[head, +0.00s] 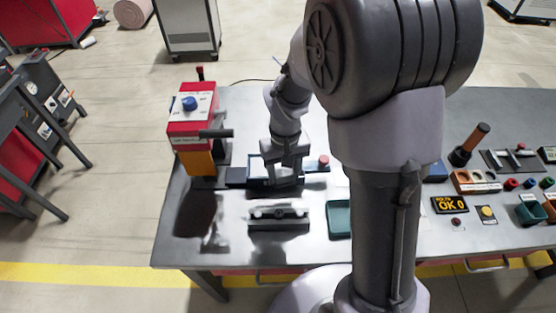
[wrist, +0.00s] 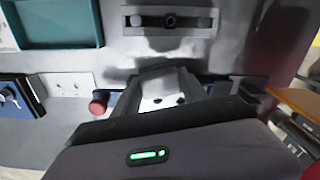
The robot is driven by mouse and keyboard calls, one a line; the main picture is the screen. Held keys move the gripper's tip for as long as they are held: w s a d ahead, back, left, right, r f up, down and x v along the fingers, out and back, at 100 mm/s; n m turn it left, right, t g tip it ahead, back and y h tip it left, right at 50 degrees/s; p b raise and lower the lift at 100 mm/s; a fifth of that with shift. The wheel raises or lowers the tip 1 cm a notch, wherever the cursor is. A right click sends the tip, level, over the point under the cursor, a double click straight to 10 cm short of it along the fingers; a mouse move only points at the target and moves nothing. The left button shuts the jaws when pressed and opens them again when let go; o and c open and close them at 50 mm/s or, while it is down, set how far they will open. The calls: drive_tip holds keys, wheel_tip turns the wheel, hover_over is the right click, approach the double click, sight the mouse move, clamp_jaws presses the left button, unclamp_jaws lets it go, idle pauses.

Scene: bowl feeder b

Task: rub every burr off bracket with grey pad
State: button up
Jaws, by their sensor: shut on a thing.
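My gripper (head: 285,165) reaches down over a dark fixture at the left part of the bench. In the wrist view, my gripper (wrist: 165,95) is shut on a light grey piece, which looks like the grey pad (wrist: 165,76). My fingers and palm cover much of it. Just below it, between the fingers, a pale surface with small dark spots shows, probably the bracket (wrist: 165,103) with burrs. Whether the pad touches it I cannot tell. A red knob (wrist: 98,107) sits beside the fixture; it also shows in the head view (head: 323,160).
A dark holder (head: 278,220) and a green tray (head: 339,220) lie at the front.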

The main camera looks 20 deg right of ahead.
drive_tip(key=shift+w+r+n+p, duration=0.2)
drive_tip(key=shift+r+n+p, duration=0.1)
drive_tip(key=shift+n+p, duration=0.1)
drive_tip(key=w+d+r+n+p, duration=0.2)
drive_tip(key=w+n+p, duration=0.4)
drive_tip(key=n, duration=0.8)
drive_tip(key=shift+r+p, duration=0.75)
drive_tip(key=shift+p, duration=0.05)
drive_tip(key=shift+d, duration=0.1)
wheel_tip(320, 180, down, 4)
drive_tip(key=shift+b, duration=1.25)
